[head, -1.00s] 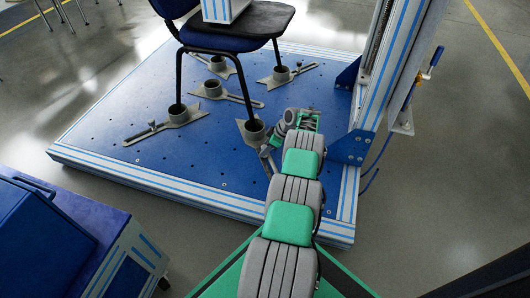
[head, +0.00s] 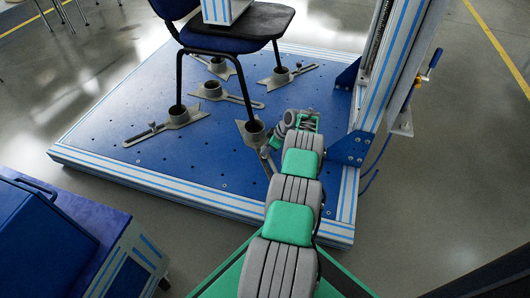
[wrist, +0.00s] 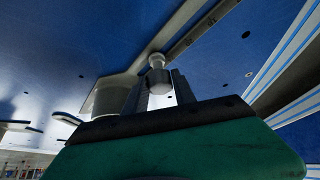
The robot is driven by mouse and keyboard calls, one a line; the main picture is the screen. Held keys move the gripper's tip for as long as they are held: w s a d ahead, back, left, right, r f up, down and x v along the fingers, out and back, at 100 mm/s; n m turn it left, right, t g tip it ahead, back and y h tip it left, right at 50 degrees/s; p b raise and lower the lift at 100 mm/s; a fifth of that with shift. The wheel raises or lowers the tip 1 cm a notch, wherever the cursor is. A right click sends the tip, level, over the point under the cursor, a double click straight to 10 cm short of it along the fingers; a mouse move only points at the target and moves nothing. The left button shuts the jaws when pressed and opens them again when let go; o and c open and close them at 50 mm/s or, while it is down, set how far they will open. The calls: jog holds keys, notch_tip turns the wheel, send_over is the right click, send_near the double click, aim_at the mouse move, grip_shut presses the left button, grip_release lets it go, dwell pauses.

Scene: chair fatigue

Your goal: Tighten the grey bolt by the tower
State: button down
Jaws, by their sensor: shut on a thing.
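The grey bolt (wrist: 157,76) has a round knob-like head and a thin stem. In the wrist view it stands between the two fingers of my gripper (wrist: 160,90), which is shut on it. The stem meets a grey slotted clamp bar (wrist: 195,32). The clamp's cup (wrist: 118,95) is beside the left finger. In the head view this clamp cup (head: 254,129) holds a chair leg, and my gripper (head: 268,150) is low beside it. My wrist and fingers hide the bolt there. The tower (head: 390,75) rises to the right of my arm.
The chair (head: 235,42) stands on a blue perforated platform (head: 110,125) with other clamps around its legs. One clamp (head: 165,125) with an upright bolt is to the left. A blue case on a cart (head: 50,235) is at lower left. Open floor lies right of the tower.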

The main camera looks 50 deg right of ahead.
jog(key=shift+a+r+m+h+p, duration=0.1)
jog(key=shift+m+h+p, duration=0.2)
jog(key=shift+m+p, duration=0.7)
jog(key=shift+a+r+m+h+p, duration=0.1)
jog(key=shift+m+h+p, duration=0.2)
jog(key=shift+p, duration=1.35)
jog(key=shift+p, duration=0.3)
jog(key=shift+f+m+t+h+p, duration=0.2)
jog(key=shift+m+t+h+p, duration=0.1)
jog(key=shift+m, duration=0.3)
jog(key=shift+r+m+h+p, duration=0.2)
jog(key=shift+m+h+p, duration=0.1)
jog(key=shift+m+p, duration=0.3)
jog(key=shift+a+m+h+p, duration=0.15)
jog(key=shift+m+h+p, duration=0.45)
jog(key=shift+m+p, duration=0.35)
jog(key=shift+f+m, duration=0.2)
jog(key=shift+m, duration=0.25)
